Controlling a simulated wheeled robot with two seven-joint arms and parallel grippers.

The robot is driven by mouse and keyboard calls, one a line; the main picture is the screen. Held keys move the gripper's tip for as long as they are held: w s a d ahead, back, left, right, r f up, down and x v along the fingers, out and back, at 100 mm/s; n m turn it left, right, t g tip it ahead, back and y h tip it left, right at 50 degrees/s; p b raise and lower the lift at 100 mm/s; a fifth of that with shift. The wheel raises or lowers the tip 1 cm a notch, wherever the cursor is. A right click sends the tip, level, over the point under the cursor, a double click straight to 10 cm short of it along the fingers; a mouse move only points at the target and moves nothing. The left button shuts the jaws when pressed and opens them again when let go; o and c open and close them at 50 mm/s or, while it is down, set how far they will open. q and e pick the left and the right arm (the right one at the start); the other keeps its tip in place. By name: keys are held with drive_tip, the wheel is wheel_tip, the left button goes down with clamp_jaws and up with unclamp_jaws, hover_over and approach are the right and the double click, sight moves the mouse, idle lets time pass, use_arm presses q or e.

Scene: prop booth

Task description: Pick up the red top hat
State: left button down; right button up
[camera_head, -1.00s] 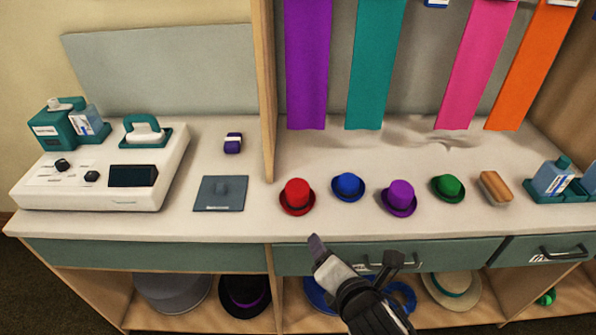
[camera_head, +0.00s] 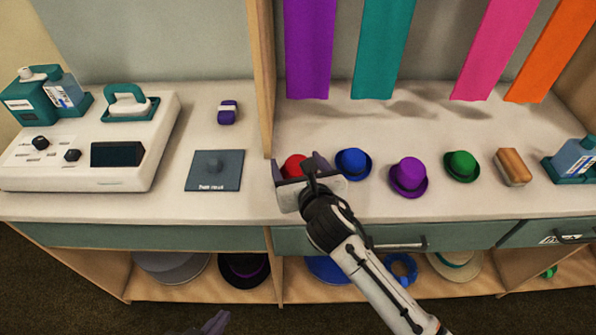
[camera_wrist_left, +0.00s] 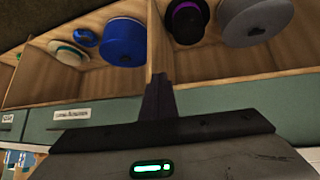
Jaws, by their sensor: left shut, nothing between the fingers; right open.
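The red top hat (camera_head: 293,163) stands on the white counter at the left end of a row of small hats, just right of the divider's foot. My right gripper (camera_head: 299,172) is open over its near side, one finger to each side of the hat in the picture. The gripper hides the lower part of the hat, and I cannot tell whether it touches. My left gripper (camera_head: 216,322) shows only as a fingertip at the bottom edge of the head view. In the left wrist view its fingers (camera_wrist_left: 160,95) are shut and empty, in front of the shelves below the counter.
Blue (camera_head: 353,163), purple (camera_head: 408,177) and green (camera_head: 461,166) hats stand right of the red one, then a wooden-topped brush (camera_head: 512,167). The wooden divider (camera_head: 262,80) rises close behind left. A grey mat (camera_head: 214,170) lies left. Drawer handles stick out below the counter.

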sight(296, 162)
drive_tip(key=shift+x, duration=1.55)
drive_tip(key=c, duration=1.1)
